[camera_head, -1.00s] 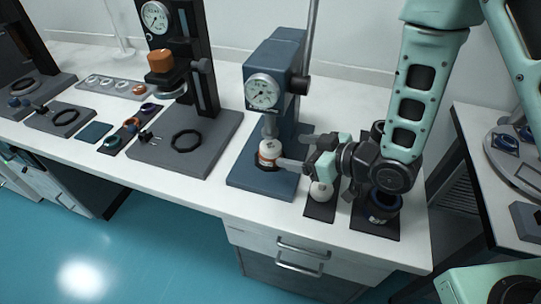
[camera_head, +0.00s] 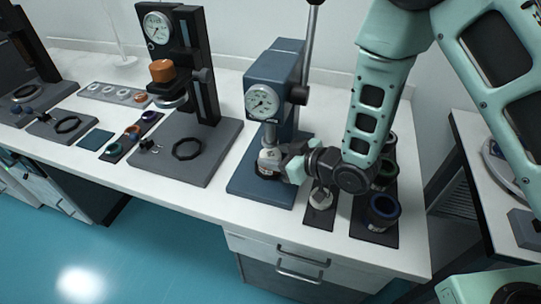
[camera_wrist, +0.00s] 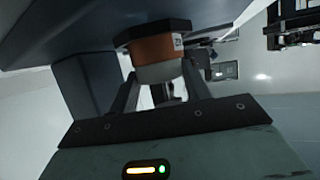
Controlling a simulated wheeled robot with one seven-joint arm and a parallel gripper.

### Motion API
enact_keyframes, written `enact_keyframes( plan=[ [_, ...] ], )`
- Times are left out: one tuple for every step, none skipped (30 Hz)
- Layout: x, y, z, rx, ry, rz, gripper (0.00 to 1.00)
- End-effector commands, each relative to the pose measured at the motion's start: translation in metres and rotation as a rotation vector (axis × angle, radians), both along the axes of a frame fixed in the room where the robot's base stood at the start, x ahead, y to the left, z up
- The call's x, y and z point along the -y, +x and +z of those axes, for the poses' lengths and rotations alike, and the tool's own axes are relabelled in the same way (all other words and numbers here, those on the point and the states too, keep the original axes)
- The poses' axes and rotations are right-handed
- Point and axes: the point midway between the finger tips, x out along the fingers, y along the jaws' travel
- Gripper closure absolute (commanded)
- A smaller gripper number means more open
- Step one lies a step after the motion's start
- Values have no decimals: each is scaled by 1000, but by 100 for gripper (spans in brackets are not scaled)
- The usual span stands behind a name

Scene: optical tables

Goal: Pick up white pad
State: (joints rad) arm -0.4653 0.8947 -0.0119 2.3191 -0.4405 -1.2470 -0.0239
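A white piece (camera_wrist: 160,72) sits against an orange ring (camera_wrist: 155,48) in the wrist view, with a dark many-sided seat behind it. This stack stands on the base of the blue press (camera_head: 250,185). In the head view its pale part (camera_head: 268,158) shows under the dial, partly hidden by my gripper. My gripper (camera_head: 278,163) reaches in from the right. Its fingers (camera_wrist: 160,85) flank the white piece, one on each side. Whether they press on it cannot be told. Another white piece (camera_head: 320,197) lies on the narrow dark mat (camera_head: 319,219), partly under my wrist.
A dark mat with jars, including a blue-rimmed jar (camera_head: 382,211), lies at the right near my wrist. The press's long lever (camera_head: 310,45) rises behind my gripper. A black gauge stand (camera_head: 185,100) stands left. The bench's front edge is close.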

Motion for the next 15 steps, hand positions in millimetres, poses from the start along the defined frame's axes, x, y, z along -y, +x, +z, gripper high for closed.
enact_keyframes(
  plan=[
    [0, 0, 0, 0, 0, 0, 71],
    [0, 0, 0, 0, 0, 0, 75],
    [0, 0, 0, 0, 0, 0, 75],
    [0, 0, 0, 1, 1, 0, 75],
    [0, 0, 0, 1, 1, 0, 79],
    [0, 0, 0, 1, 1, 0, 79],
    [0, 0, 0, 1, 1, 0, 79],
    [0, 0, 0, 1, 1, 0, 79],
    [0, 0, 0, 1, 1, 0, 79],
    [0, 0, 0, 1, 1, 0, 79],
    [0, 0, 1, 1, 1, 0, 79],
    [0, 0, 1, 1, 1, 0, 79],
    [0, 0, 2, 1, 1, 0, 79],
    [0, 0, 3, 1, 2, 0, 79],
    [0, 0, 4, 1, 2, 0, 79]
  ],
)
